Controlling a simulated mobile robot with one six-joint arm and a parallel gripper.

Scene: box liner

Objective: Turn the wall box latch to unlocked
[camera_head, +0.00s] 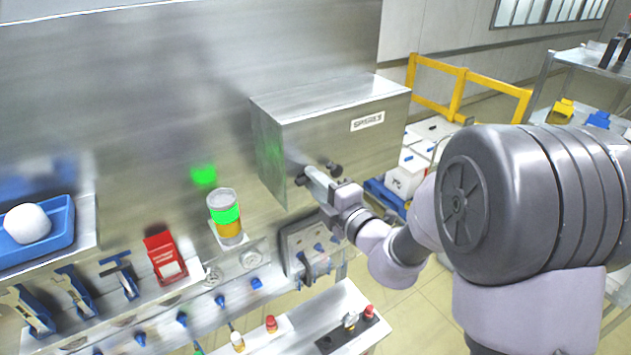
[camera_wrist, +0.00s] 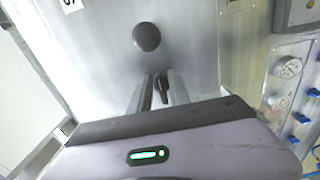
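The wall box (camera_head: 345,125) is a grey metal cabinet with a label on its front, right of centre in the head view. Its front also fills the upper middle of the wrist view (camera_wrist: 190,45). A dark round knob (camera_wrist: 146,37) sticks out of this front, above my fingertips. A small dark latch handle (camera_wrist: 161,88) shows between my two fingers. My gripper (camera_wrist: 162,84) is at the box front with its fingers apart, one on each side of the handle. I cannot tell whether they touch it. In the head view my gripper (camera_head: 312,178) hides most of the latch.
Left of the box are a can (camera_head: 226,218), a red holder (camera_head: 164,257) and a blue tray (camera_head: 38,235) with a white object. Gauges and blue valves line the panel below. A yellow rail (camera_head: 457,93) stands behind the box at right.

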